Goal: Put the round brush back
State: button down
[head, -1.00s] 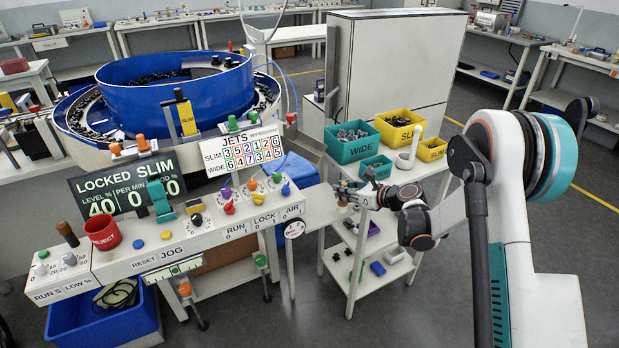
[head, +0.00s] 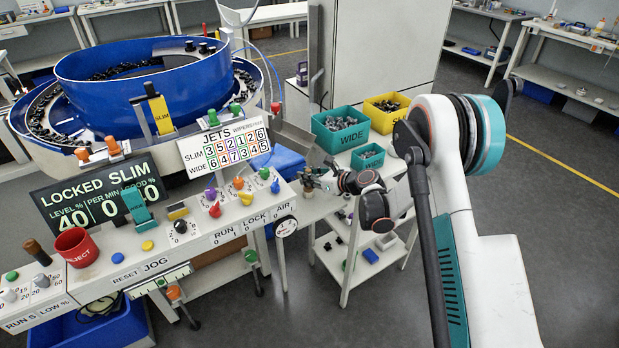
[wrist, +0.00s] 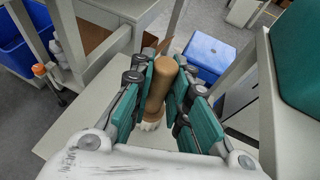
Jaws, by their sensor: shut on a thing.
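The round brush (wrist: 159,86) has a brown wooden handle and a pale bristled end. My gripper (wrist: 166,92) is shut on it, with teal pads on both sides of the handle. In the wrist view the rounded handle end is toward the top and the pale end toward my palm. In the head view my gripper (head: 312,180) is beside the right end of the control panel (head: 225,220), left of the bins; the brush is too small to make out clearly there. A pale flat surface (wrist: 85,135) lies below the brush in the wrist view. I see no clear empty holder for it.
Teal bins marked WIDE (head: 338,130) and a yellow bin (head: 386,111) stand on a white trolley (head: 345,284) close to my arm. The blue feeder bowl (head: 140,85) is at the back left. A blue box (wrist: 208,55) sits beyond the brush. Floor on the right is clear.

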jog(key=shift+s+r, duration=0.1)
jog(key=shift+r, duration=0.05)
jog(key=c, duration=1.5)
grip_release()
jog(key=shift+c, duration=0.2)
jog(key=shift+s+d+r, duration=0.1)
jog(key=shift+d, duration=0.1)
jog(key=p+v, duration=0.4)
jog(key=v, duration=0.7)
jog(key=shift+s+r, duration=0.2)
